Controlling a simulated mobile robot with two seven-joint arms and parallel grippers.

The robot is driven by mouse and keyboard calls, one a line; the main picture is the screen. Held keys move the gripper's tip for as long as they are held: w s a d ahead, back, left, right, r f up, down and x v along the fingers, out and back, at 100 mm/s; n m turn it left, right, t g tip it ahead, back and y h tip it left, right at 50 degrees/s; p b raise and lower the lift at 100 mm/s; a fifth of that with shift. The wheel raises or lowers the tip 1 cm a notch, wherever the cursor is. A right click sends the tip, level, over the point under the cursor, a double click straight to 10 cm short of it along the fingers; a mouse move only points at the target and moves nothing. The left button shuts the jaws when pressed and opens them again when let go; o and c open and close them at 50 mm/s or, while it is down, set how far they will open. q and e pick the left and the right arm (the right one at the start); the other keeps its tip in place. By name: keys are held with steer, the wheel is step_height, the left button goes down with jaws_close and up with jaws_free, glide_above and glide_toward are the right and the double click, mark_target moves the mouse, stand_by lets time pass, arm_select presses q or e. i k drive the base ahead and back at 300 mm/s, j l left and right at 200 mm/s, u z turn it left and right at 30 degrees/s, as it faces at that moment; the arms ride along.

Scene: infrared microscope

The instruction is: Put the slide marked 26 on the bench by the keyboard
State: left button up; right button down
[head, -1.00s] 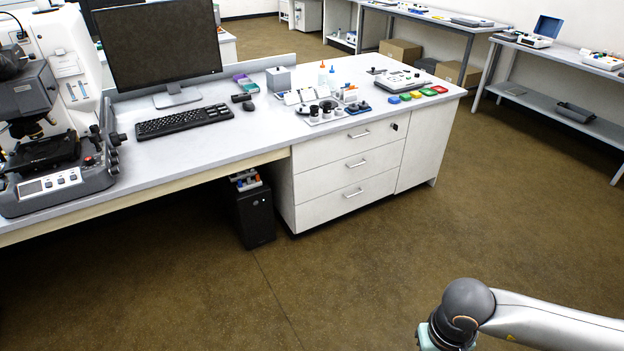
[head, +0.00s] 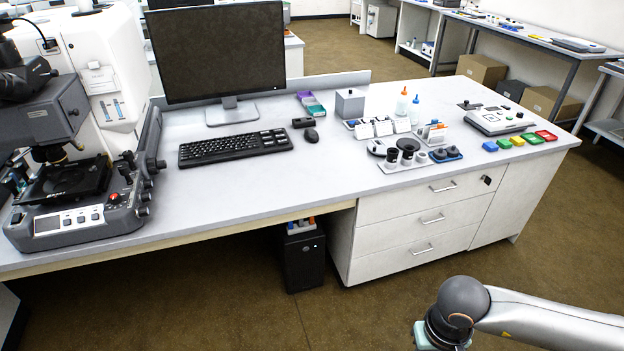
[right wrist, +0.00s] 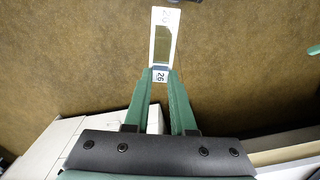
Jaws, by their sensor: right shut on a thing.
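The slide marked 26 (right wrist: 162,45) shows in the right wrist view, a thin plate with a white label that reads 26. My right gripper (right wrist: 161,82) is shut on the labelled end of it, and the rest sticks out beyond the fingertips over the floor. In the head view my right arm enters at the lower right, but its gripper and the slide are out of frame. The black keyboard (head: 235,148) lies on the bench (head: 240,190) in front of the monitor. Bare bench top lies in front of the keyboard. My left gripper is in neither view.
The microscope (head: 75,190) stands on the bench at left. A mouse (head: 312,136) lies right of the keyboard. A tray of dark round parts (head: 408,150) and coloured blocks (head: 518,140) stand farther right. A black computer case (head: 302,258) stands under the bench.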

mark_target(310, 173)
steer(key=i+l+u, duration=0.1)
steer(key=i+u, duration=0.25)
steer(key=i, duration=0.2)
steer(key=i+l+u, duration=0.35)
steer(key=i, duration=0.25)
steer(key=i+l+u, duration=0.35)
steer(key=i, duration=0.15)
